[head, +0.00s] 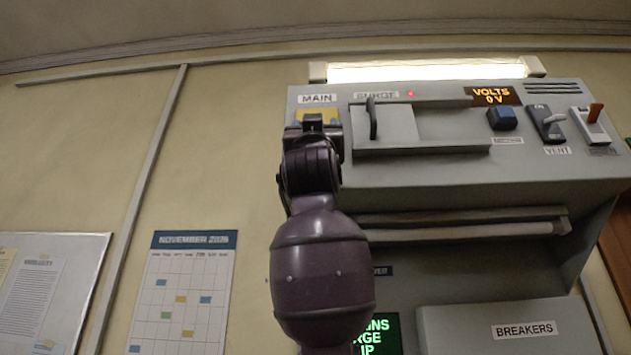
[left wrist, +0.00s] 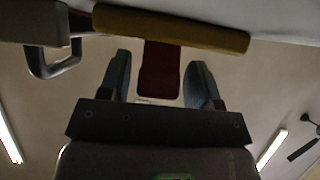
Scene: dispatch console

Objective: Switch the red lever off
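In the left wrist view the red lever (left wrist: 159,72) hangs from a yellow mount (left wrist: 170,28). The two fingers of my left gripper (left wrist: 160,82) stand on either side of it, with a narrow gap showing at each side. In the head view my left gripper (head: 313,122) is at the upper left of the grey console (head: 480,185), under the MAIN label (head: 317,98). It hides the lever there. Only part of the yellow plate (head: 330,116) shows. My right gripper is in neither view.
Just right of my gripper is a sliding cover with a dark handle (head: 373,118). The VOLTS display (head: 494,95) reads 0 V.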

